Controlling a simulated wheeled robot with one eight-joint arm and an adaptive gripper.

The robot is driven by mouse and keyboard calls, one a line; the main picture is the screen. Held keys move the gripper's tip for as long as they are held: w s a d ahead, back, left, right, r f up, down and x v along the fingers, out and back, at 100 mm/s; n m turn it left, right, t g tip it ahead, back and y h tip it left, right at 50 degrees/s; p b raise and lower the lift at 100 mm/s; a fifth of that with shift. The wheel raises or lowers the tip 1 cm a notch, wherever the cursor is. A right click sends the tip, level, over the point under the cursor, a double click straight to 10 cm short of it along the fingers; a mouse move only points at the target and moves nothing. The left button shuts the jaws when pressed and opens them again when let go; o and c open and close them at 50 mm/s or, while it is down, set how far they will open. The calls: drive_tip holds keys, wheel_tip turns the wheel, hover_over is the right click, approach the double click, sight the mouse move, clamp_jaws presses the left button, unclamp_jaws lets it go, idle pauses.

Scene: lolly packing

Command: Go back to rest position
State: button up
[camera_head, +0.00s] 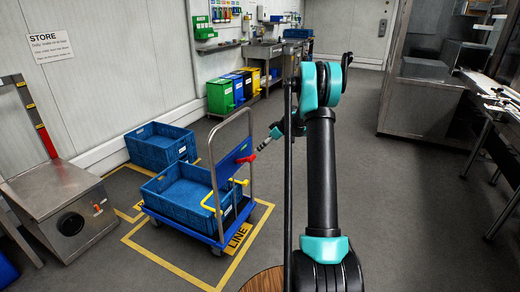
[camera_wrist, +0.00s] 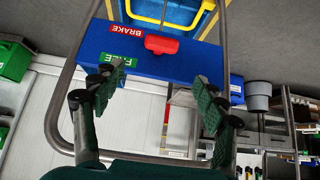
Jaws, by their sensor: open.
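My gripper (camera_wrist: 158,80) is open in the wrist view, its two green-padded fingers spread with nothing between them. Behind them show the blue panel (camera_wrist: 195,60) of a trolley, with a red brake handle (camera_wrist: 161,44) and green and red labels. In the head view my arm rises up the middle and bends over, its wrist end near the trolley's handle (camera_head: 250,125); the fingers are too small there to judge. The blue trolley (camera_head: 205,238) stands at the left centre, carrying a blue crate (camera_head: 160,204).
Another blue crate (camera_head: 160,165) sits on the floor behind the trolley. A steel cabinet (camera_head: 62,205) stands at the left. Coloured bins (camera_head: 220,97) line the back wall. Steel benches (camera_head: 425,108) stand at the right. The floor between is clear.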

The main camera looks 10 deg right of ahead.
drive_tip(key=s+a+r+m+h, duration=0.2)
drive_tip(key=s+r+m, duration=0.1)
drive_tip(key=s, duration=1)
drive_tip(key=s+a+r+m+h, duration=0.1)
drive_tip(key=s+a+r+m, duration=0.2)
drive_tip(key=s, duration=0.9)
drive_tip(key=s+d+f+m+h, duration=0.1)
drive_tip(key=s+f+m, duration=0.1)
drive_tip(key=s, duration=1.1)
drive_tip(key=s+d+f+m+h, duration=0.2)
drive_tip(key=s+f, duration=0.1)
drive_tip(key=s, duration=1)
drive_tip(key=shift+s+m+g, duration=0.15)
drive_tip(key=shift+m+g, duration=0.15)
drive_tip(key=shift+m, duration=0.1)
